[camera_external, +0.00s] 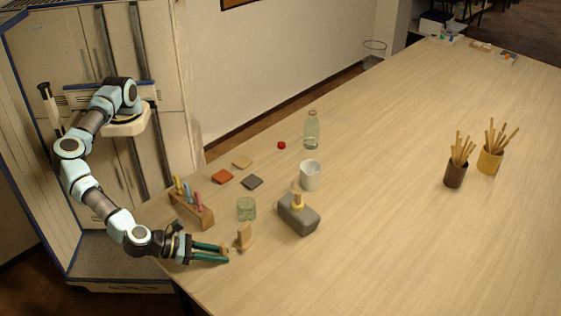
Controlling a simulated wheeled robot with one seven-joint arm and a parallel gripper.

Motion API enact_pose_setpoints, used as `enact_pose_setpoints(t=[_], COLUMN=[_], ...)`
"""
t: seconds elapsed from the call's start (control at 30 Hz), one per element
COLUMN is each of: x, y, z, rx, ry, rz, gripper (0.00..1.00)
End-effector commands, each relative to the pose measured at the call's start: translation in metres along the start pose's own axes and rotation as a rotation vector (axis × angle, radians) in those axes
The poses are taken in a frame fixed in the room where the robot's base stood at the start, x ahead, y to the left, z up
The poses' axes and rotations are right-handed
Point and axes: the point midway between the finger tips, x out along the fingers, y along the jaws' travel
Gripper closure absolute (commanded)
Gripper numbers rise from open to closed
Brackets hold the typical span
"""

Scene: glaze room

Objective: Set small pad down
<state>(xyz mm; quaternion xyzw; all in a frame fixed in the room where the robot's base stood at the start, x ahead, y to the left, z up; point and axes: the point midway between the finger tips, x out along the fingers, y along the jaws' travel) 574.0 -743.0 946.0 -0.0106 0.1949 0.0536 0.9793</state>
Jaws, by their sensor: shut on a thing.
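My gripper (226,254) is low over the near left edge of the table, its two green fingers pointing right. It is shut on a small brownish thing at the fingertips, taken to be the small pad; the fingers hide most of it. I cannot tell whether it touches the table. Three flat square pads lie farther back: an orange-red pad (222,176), a tan pad (242,162) and a dark grey pad (252,183). A small upright wooden piece (245,237) stands just right of my fingertips.
Behind are a white cup (310,175), a bottle (312,132) and a red cap (281,145). The table's middle (390,230) is clear.

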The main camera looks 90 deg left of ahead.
Motion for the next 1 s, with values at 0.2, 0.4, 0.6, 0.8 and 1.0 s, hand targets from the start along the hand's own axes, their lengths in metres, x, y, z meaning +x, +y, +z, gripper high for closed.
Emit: enact_pose_setpoints(t=[0.2,0.4,0.6,0.8,1.0], x=[0.0006,0.0022,0.0018,0.0018,-0.0018], y=[0.0000,0.0000,0.0001,0.0001,-0.0003], z=[-0.0011,-0.0045,-0.0038,-0.0038,-0.0005], rx=[0.000,0.000,0.000,0.000,-0.001], ry=[0.000,0.000,0.000,0.000,0.000], rz=[0.000,0.000,0.000,0.000,-0.001], gripper=[1.00,0.72,0.50,0.44,0.44])
